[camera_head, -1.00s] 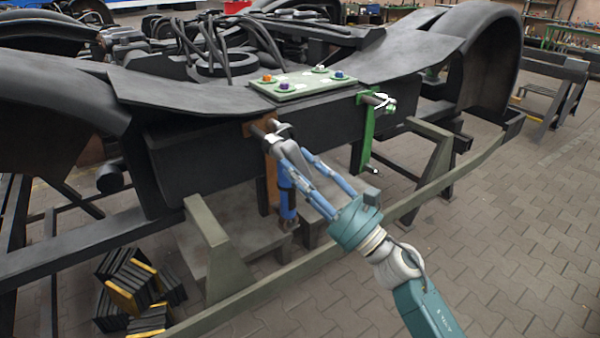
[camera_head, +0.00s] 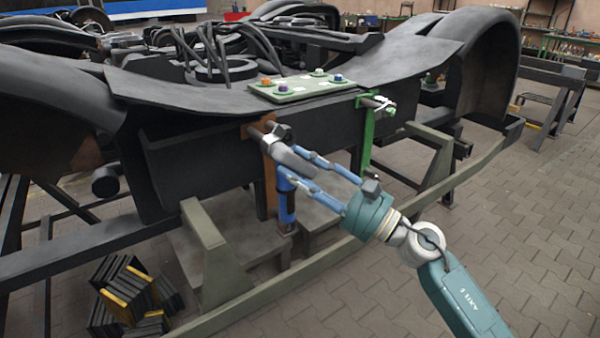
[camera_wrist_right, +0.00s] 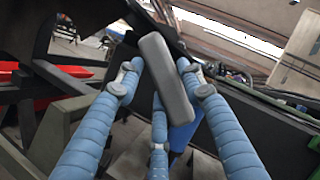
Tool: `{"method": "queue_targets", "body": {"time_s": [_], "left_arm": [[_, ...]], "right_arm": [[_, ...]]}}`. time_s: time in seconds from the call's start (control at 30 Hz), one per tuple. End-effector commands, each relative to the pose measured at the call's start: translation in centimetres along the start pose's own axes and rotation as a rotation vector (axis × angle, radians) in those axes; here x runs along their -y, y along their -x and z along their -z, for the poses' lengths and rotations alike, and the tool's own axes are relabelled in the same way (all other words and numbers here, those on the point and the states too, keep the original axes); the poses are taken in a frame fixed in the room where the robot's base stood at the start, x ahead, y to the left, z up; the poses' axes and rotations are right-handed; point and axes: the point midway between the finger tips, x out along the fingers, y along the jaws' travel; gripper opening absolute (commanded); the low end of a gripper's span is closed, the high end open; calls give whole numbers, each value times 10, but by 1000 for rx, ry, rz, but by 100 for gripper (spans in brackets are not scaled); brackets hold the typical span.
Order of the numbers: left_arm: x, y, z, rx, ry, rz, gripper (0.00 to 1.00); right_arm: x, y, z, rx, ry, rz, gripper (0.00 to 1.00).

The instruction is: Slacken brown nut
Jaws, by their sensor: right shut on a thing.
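The brown bracket (camera_head: 269,180) hangs on the front of the dark bogie frame, left of a green bracket (camera_head: 366,140). A short shaft with a metal nut (camera_head: 279,131) sticks out at its top. A grey bar-like handle (camera_head: 291,158) slants down to the right, just below the nut; I cannot tell how its upper end sits on it. My right gripper (camera_head: 298,167), with blue fingers, is shut on this grey handle. In the right wrist view the handle (camera_wrist_right: 168,78) lies between the blue fingers. The left gripper does not show.
A green plate (camera_head: 300,90) with coloured knobs lies on top of the frame. An olive support rail (camera_head: 330,255) runs below and in front. A pile of dark, yellow-edged blocks (camera_head: 128,290) lies at the lower left.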

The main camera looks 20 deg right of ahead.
Motion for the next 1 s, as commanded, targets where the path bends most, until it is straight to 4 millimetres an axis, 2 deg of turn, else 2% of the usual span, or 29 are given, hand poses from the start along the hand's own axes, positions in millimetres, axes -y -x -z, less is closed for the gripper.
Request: {"method": "queue_targets", "body": {"time_s": [0.1,0.57,0.87,1.0], "left_arm": [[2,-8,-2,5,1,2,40],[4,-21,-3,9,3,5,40],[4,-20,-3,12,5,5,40],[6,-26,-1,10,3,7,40]], "right_arm": [[0,1,1,1,74,-38,0],[1,1,2,-3,260,-141,0],[2,1,1,-4,270,-148,0],[0,8,-1,-4,271,-148,0]]}}
